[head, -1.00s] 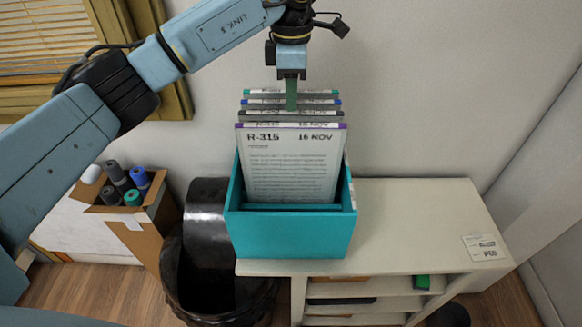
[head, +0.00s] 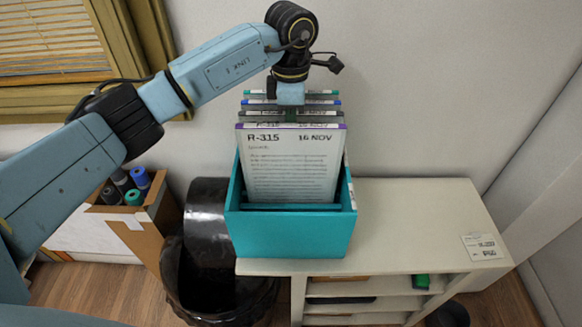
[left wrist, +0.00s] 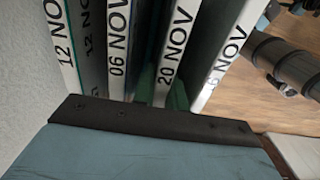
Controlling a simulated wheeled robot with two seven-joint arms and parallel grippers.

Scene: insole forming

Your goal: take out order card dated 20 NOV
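The card dated 20 NOV (left wrist: 174,58) stands upright between the 06 NOV card (left wrist: 118,45) and the 16 NOV card (left wrist: 222,60) in the left wrist view. In the head view it is behind the front card R-315, 16 NOV (head: 290,165), its date hidden. The cards stand in a teal box (head: 290,235). My left gripper (left wrist: 160,92) points down into the row from above. Its green fingers lie on either side of the 20 NOV card and look open. Whether they touch it is hard to see. My right gripper is not in view.
The box stands on a white shelf unit (head: 420,220) with free room to its right. A black bin (head: 205,240) is to its left, beside a cardboard box (head: 145,225) of rolls. A 12 NOV card (left wrist: 62,45) stands farther back in the row. The wall is close behind.

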